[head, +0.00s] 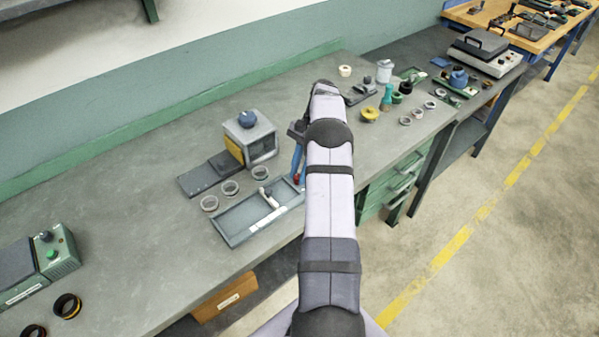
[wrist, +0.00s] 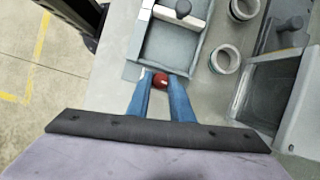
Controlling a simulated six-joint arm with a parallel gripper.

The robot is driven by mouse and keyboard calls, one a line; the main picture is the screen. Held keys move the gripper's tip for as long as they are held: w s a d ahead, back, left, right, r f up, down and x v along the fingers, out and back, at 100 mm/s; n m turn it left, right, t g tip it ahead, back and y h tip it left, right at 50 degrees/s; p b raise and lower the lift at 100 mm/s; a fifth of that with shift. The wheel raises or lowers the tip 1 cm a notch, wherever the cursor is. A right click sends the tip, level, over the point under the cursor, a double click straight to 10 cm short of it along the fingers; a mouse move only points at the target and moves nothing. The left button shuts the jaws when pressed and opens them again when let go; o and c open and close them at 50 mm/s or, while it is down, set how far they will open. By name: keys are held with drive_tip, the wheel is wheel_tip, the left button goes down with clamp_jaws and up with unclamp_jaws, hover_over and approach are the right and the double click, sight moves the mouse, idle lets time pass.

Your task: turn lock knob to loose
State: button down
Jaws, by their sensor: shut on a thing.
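A small dark red round knob (wrist: 161,81), which looks like the lock knob, sits between the blue fingers of my gripper (wrist: 160,88) in the wrist view. The fingers touch it from both sides, and their tips are at the near edge of a grey tray (wrist: 135,71). In the head view my gripper (head: 298,168) points down at the right end of the tray (head: 238,238). Only a speck of red shows there, and my arm hides much of that spot. Which way the knob is turned cannot be told.
The bench's front edge is close by.

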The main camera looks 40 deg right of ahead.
drive_tip(key=shift+r+n, duration=0.1)
drive_tip(key=shift+n, duration=0.2)
drive_tip(key=c, duration=1.6)
unclamp_jaws()
drive_tip(key=shift+o, duration=0.2)
drive_tip(key=p+v, duration=0.5)
drive_tip(key=v, duration=0.2)
drive_tip(key=shift+p, duration=0.3)
drive_tip(key=shift+r, duration=0.15)
